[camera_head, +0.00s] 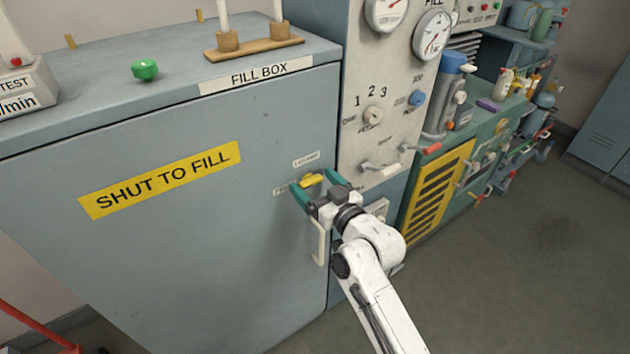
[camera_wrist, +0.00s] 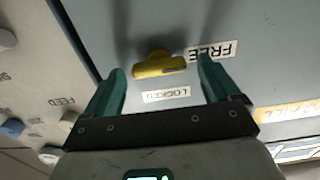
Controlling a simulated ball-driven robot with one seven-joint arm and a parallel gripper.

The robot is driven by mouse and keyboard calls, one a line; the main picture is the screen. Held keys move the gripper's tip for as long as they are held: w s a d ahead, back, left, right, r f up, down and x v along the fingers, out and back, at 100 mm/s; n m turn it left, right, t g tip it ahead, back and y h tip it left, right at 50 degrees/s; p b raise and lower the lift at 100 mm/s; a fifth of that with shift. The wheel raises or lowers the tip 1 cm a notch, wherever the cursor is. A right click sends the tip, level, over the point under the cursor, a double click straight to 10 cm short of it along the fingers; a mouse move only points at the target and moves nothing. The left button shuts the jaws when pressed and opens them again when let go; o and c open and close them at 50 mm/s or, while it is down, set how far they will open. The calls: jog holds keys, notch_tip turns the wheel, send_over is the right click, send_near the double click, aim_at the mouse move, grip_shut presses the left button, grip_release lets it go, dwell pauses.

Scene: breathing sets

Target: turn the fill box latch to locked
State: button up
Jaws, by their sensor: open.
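The fill box (camera_head: 262,130) is a large blue-grey cabinet with a yellow "SHUT TO FILL" sign. Its latch (camera_head: 312,179) is a short yellow bar near the right edge of the front. In the wrist view the latch (camera_wrist: 160,68) lies roughly crosswise, its length in line with the FREE label (camera_wrist: 213,50). The LOCKED label (camera_wrist: 167,95) is off to the bar's side; in the head view it is above the latch. My gripper (camera_head: 313,183) is open at the latch, with teal fingers at either end of the bar. Gaps show at both ends in the wrist view.
A pale handle (camera_head: 320,243) is just below the latch. A grey panel (camera_head: 352,100) with gauges, knobs and levers stands close to the right. A green cabinet with a yellow grille (camera_head: 436,195) is beyond it. Floor at the right is clear.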

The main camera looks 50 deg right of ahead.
jog(key=shift+w+d, duration=0.1)
jog(key=shift+w, duration=0.1)
jog(key=c, duration=1.1)
jog(key=shift+o, duration=0.2)
jog(key=shift+m, duration=0.3)
jog(key=m+p, duration=0.2)
jog(key=m, duration=0.2)
jog(key=shift+d, duration=0.1)
jog(key=shift+d+f+m+p, duration=0.1)
jog(key=shift+m+p, duration=0.8)
jog(key=shift+m, duration=1.2)
